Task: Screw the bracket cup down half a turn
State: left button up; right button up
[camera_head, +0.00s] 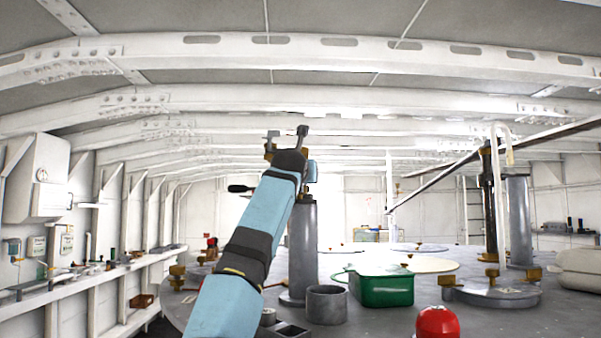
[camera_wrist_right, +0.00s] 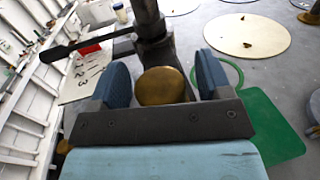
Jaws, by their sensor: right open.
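A round brass piece (camera_wrist_right: 162,86), which looks like the bracket cup, sits between my right gripper's two blue pads in the right wrist view. My right gripper (camera_wrist_right: 163,62) is open around it, with a gap visible at each side. A dark upright post and a black-handled lever (camera_wrist_right: 70,48) stand just beyond the brass piece. In the head view my right arm reaches up to the top of a grey column (camera_head: 302,250), and my right gripper (camera_head: 293,162) hides most of the bracket there. Some brass shows beside it. My left gripper is not in view.
Another grey column (camera_head: 518,220) stands at right. A cluttered shelf (camera_head: 90,275) runs along the left wall.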

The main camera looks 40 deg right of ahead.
jog(key=shift+w+d, duration=0.25)
jog(key=shift+d, duration=0.1)
jog(key=shift+a, duration=0.1)
jog(key=c, duration=0.9)
jog(key=shift+g+p, duration=0.3)
